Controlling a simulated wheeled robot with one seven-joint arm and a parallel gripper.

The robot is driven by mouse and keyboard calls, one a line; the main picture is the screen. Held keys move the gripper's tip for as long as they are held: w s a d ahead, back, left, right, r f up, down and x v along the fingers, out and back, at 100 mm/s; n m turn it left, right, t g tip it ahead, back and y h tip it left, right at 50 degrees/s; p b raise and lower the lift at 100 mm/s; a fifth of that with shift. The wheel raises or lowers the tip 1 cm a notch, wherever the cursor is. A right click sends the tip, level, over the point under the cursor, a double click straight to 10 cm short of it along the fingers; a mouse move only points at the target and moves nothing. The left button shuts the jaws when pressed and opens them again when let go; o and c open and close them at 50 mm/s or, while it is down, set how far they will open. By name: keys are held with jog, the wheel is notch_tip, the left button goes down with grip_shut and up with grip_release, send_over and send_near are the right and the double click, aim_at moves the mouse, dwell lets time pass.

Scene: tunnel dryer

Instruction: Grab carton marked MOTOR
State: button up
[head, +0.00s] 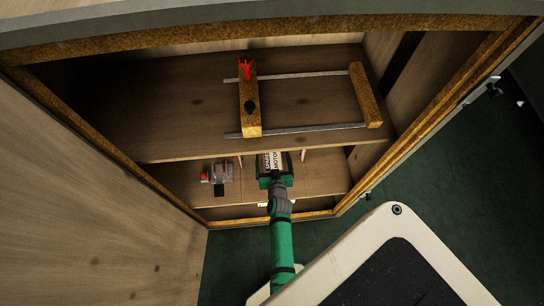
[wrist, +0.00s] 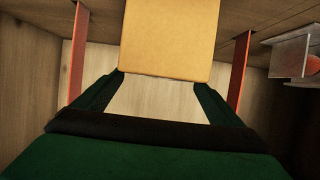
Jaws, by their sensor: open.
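The carton marked MOTOR (head: 272,160) stands on the lower shelf of the open cabinet. Its pale label faces up in the head view, and my gripper hides its near part. In the wrist view it is a plain tan box (wrist: 170,40) at top centre. My gripper (head: 275,178) reaches in over the lower shelf at the carton. In the wrist view my gripper (wrist: 162,79) is open, with one green finger towards each side of the carton's near edge. A gap shows between the fingers below the carton; contact cannot be told.
Thin red uprights (wrist: 75,55) (wrist: 239,68) flank the carton. A grey item with a red part (head: 216,173) sits left on the lower shelf. The upper shelf (head: 170,110) overhangs, holding a wood-and-metal clamp (head: 250,110). The cabinet door (head: 90,200) is at left.

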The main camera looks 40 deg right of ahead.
aim_at(272, 155)
jog(key=shift+f+x, duration=0.15)
jog(key=shift+x, duration=1.05)
jog(key=shift+f+x, duration=0.15)
jog(key=shift+x, duration=1.05)
jog(key=shift+s, duration=0.15)
jog(key=c, duration=1.8)
jog(key=shift+d+r, duration=0.1)
jog(key=shift+r, duration=0.1)
jog(key=c, duration=0.4)
jog(key=shift+o, duration=0.2)
jog(key=shift+r, duration=0.1)
